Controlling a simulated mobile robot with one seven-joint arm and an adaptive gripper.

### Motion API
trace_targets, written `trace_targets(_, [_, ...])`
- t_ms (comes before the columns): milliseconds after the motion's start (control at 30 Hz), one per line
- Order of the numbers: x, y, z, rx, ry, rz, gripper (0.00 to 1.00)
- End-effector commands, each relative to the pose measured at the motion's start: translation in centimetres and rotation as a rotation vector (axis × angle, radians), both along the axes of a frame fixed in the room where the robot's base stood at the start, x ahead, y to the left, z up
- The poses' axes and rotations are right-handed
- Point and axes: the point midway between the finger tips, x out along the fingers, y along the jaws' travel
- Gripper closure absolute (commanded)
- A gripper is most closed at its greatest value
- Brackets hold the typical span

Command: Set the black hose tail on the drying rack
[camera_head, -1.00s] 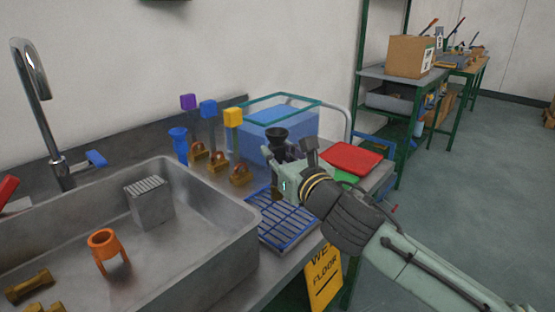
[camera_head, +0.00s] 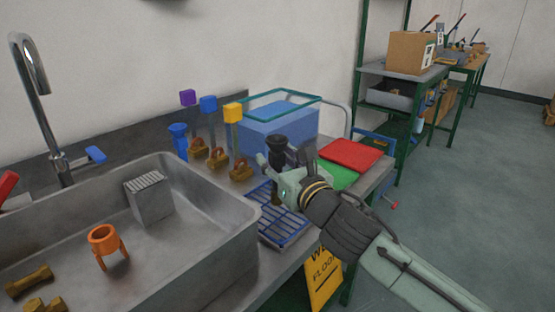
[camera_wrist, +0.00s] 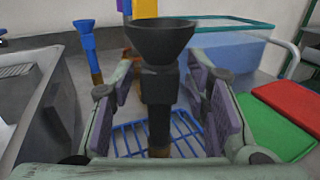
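The black hose tail (camera_head: 277,150) stands upright with its wide flared end up and a brownish lower end. It is over the blue-barred drying rack (camera_head: 283,228), and its foot appears to rest on the bars. In the wrist view the hose tail (camera_wrist: 160,85) is between the two purple finger pads, with a gap on each side. My gripper (camera_wrist: 165,95) is open around it. In the head view my gripper (camera_head: 284,172) partly hides the hose tail's lower part and the back of the rack (camera_wrist: 185,130).
A deep sink (camera_head: 200,245) holding an orange part (camera_head: 104,240) lies left of the rack. Behind stand a clear blue bin (camera_head: 280,130) and several brown fittings with coloured-block posts. Green (camera_head: 340,175) and red (camera_head: 350,154) mats lie to the right.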

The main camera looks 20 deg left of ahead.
Motion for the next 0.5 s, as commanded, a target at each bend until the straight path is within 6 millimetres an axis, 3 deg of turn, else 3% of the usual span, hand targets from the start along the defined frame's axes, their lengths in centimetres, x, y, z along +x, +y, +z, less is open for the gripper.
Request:
trace_targets(367, [0.0, 0.0, 0.7, 0.0, 0.0, 0.0, 0.56])
trace_targets(500, [-1.3, -1.6, 0.2, -0.003, -0.004, -0.003, 0.56])
